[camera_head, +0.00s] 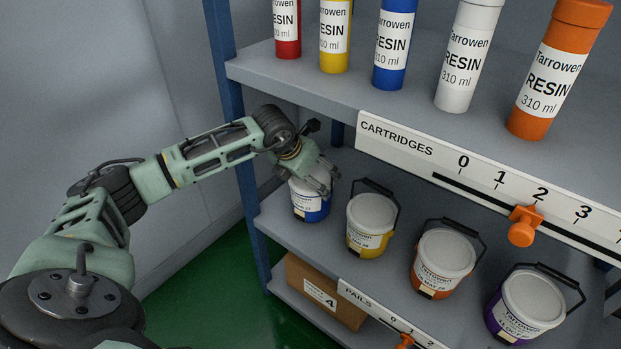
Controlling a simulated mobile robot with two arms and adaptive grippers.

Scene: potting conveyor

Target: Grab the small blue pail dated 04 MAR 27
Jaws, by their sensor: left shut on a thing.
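A small blue pail (311,208) with a white label stands at the left end of the pails shelf. Its date strip is too small to read. My left gripper (322,186) reaches in from the left over the pail and is shut on its upper part. The gripper hides much of the lid and the handle. The pail appears upright, at the shelf surface; I cannot tell if it is lifted. My right gripper is not in view.
Yellow (370,226), orange (442,263) and purple (527,306) pails stand to the right. Above is a shelf edge (480,177) with an orange slider (523,226) and several resin cartridges. A blue post (246,170) stands left. A cardboard box (325,291) sits below.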

